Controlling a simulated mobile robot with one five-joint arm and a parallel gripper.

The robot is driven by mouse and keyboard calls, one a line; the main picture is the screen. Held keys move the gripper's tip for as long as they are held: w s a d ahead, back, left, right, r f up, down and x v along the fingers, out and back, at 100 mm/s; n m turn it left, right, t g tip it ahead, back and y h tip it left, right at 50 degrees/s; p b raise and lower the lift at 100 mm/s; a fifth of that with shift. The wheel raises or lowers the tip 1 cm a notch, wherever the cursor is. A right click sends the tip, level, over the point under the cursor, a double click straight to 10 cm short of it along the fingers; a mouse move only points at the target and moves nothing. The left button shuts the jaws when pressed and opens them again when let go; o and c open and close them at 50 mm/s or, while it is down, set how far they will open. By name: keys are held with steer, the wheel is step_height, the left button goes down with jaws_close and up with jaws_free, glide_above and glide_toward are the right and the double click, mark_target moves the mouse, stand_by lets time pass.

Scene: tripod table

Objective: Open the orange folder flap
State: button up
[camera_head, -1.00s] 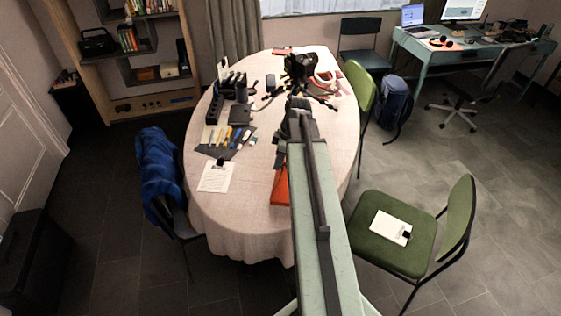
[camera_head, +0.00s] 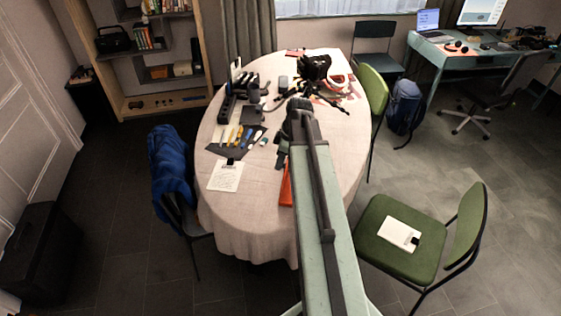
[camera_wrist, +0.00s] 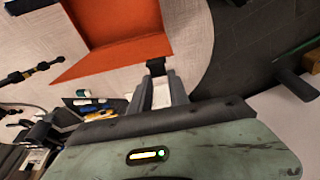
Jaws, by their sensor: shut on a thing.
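The orange folder (camera_wrist: 105,20) lies on the cloth-covered round table (camera_head: 225,225). In the wrist view its flap (camera_wrist: 112,57) stands at an angle to the other orange panel, with a fold between them. A small dark tab (camera_wrist: 156,66) is at the flap's corner. My gripper (camera_wrist: 160,80) is shut on the flap at this tab, with the fingers on either side. In the head view only a narrow strip of the folder (camera_head: 286,190) shows beside my arm, which hides the rest.
Tools on a dark mat (camera_head: 236,140), a white sheet (camera_head: 226,176) and a black tripod (camera_head: 318,80) share the table. A green chair (camera_head: 395,240) stands at the right and a chair with a blue jacket (camera_head: 172,165) at the left.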

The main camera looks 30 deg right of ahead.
steer(key=shift+w+a+f, duration=0.1)
steer(key=shift+w+a, duration=0.75)
steer(key=shift+w, duration=0.1)
steer(key=shift+w+a+f+b, duration=0.2)
steer(key=shift+w+a+b, duration=0.05)
steer(key=shift+w+a, duration=0.25)
steer(key=shift+w+a+f+b, duration=0.15)
steer(key=shift+w+a+b, duration=0.05)
steer(key=shift+w+a, duration=0.25)
steer(key=shift+a, duration=0.1)
steer(key=shift+w+a+f+b, duration=0.5)
steer(key=shift+w+a, duration=0.35)
